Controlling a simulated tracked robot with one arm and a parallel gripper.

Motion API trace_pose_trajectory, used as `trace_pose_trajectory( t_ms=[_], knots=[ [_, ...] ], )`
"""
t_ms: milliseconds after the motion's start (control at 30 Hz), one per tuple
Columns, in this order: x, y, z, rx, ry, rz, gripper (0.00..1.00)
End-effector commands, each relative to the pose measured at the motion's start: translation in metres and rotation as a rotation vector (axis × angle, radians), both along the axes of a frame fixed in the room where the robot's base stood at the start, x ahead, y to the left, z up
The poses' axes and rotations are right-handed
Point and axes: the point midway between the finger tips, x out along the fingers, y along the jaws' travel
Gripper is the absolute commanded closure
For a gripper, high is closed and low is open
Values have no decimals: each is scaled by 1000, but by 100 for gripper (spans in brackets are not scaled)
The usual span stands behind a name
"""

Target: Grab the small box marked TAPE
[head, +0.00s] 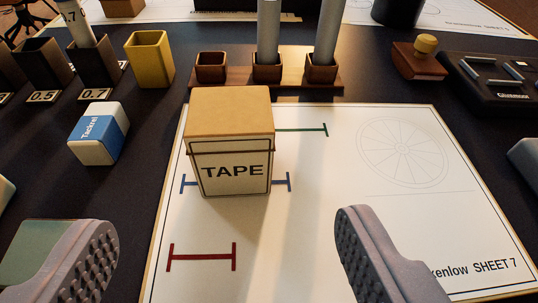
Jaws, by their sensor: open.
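The small box marked TAPE (231,142) stands upright on a white drawing sheet in the head view, left of centre. It is tan on top with a pale labelled front face. It covers part of the blue line and the left part of the green line on the sheet. My gripper (217,250) is open, with its two grey ridged fingers wide apart at the bottom left and bottom right. It is empty, and the box is beyond the fingertips, between them in the picture and apart from both.
A blue and white eraser (98,133) lies left of the box. A yellow cup (150,58) and a wooden rack (215,90) with upright grey tubes stand behind. A wooden stamp (418,58) is at the back right.

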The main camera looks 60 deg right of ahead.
Motion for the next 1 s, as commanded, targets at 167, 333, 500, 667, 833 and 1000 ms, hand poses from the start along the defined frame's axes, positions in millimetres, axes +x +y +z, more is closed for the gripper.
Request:
trace_pose_trajectory(
  t_ms=[167,333,500,667,833,1000],
  knots=[
    [15,-16,-12,-1,-1,0,29],
    [34,-36,-22,0,0,1,29],
    [47,-51,-29,-1,-2,0,29],
    [52,-54,-30,1,-2,3,29],
    [60,-62,-31,1,-2,3,29],
    [72,-77,-34,-1,-3,3,29]
  ],
)
